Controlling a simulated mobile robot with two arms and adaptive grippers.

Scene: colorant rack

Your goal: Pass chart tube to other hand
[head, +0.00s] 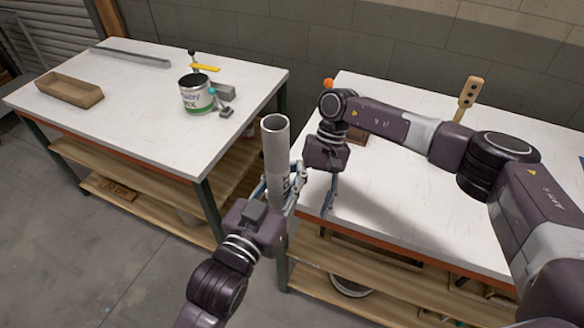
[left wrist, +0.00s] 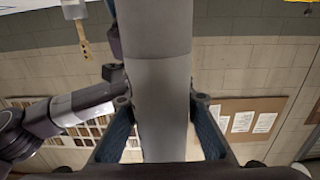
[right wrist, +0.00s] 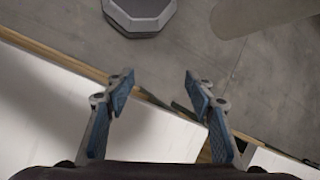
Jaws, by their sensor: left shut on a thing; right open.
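The chart tube (head: 276,150) is a long grey cylinder, held nearly upright in the gap in front of the right-hand table. My left gripper (head: 280,184) is shut on its lower part. In the left wrist view the tube (left wrist: 160,85) runs between the two blue fingers. My right gripper (head: 326,202) is just right of the tube in the head view, pointing down, apart from it. In the right wrist view its fingers (right wrist: 158,82) are spread with nothing between them, and part of the tube (right wrist: 250,15) shows at the upper right.
The right-hand table (head: 400,205) has a wooden paddle-like piece (head: 468,95) at the back. The left-hand table (head: 140,110) bears a paint can (head: 197,95), a brown tray (head: 68,90) and a grey bar (head: 130,56). Open floor lies between the tables.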

